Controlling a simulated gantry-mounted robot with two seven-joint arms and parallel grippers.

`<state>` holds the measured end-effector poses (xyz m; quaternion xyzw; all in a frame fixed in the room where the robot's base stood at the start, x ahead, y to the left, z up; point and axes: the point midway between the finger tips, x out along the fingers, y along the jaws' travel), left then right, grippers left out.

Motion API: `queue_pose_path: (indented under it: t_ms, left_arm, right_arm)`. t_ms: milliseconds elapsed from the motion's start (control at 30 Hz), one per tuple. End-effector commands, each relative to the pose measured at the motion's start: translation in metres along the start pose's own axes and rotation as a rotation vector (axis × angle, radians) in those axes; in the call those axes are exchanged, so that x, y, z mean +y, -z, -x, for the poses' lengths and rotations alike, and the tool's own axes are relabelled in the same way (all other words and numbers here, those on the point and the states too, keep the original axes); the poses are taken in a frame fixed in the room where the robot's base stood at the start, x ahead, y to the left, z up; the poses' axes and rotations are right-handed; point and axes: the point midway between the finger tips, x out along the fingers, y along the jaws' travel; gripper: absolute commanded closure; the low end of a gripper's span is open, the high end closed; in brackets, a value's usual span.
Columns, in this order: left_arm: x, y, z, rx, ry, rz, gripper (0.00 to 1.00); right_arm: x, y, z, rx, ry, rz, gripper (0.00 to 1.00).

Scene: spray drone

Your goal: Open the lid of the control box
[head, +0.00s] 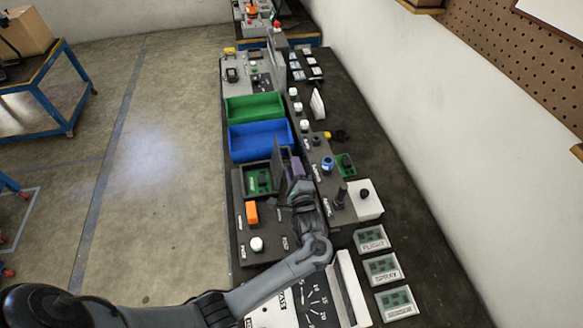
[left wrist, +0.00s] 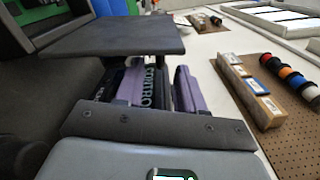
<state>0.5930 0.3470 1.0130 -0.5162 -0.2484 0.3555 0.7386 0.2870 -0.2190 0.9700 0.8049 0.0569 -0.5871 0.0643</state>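The control box (head: 274,243) is a dark grey box with an orange switch and a white knob on top. Its compartment (head: 247,182) is uncovered and shows a green board inside. The dark lid (head: 277,158) stands raised at the compartment's right side; in the left wrist view the lid (left wrist: 110,36) crosses the upper left. My left gripper (head: 294,167) is just right of the lid. Its purple fingers (left wrist: 160,88) are apart, pointing down, with "CONTRO" lettering visible between them. Whether a finger touches the lid cannot be told. My right gripper is not in view.
A blue bin (head: 259,141) and a green bin (head: 254,107) sit beyond the box. Right of it is a row of knobs and switches, with boards labelled FLIGHT (head: 371,240) and SPRAY (head: 383,267).

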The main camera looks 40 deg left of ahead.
Motion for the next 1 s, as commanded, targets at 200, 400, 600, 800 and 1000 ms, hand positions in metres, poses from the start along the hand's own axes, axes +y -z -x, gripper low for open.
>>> queue_pose_path:
  t_ms: [200, 400, 600, 800, 1000]
  left_arm:
    - [0.002, 0.001, -0.026, -0.001, 0.002, 0.001, 0.62]
    - [0.0, 0.0, -0.035, 0.0, 0.001, 0.001, 0.62]
    - [-0.001, 0.0, -0.036, 0.001, 0.0, 0.0, 0.62]
    - [-0.001, 0.0, -0.036, 0.001, 0.0, 0.0, 0.71]
    - [-0.001, 0.0, -0.036, 0.001, 0.001, 0.0, 1.0]
  right_arm:
    - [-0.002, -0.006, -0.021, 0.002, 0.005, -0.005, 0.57]
    - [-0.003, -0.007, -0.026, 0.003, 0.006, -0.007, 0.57]
    - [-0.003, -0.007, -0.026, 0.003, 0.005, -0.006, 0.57]
    - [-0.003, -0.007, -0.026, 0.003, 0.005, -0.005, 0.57]
    - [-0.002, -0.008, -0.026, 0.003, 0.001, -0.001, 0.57]
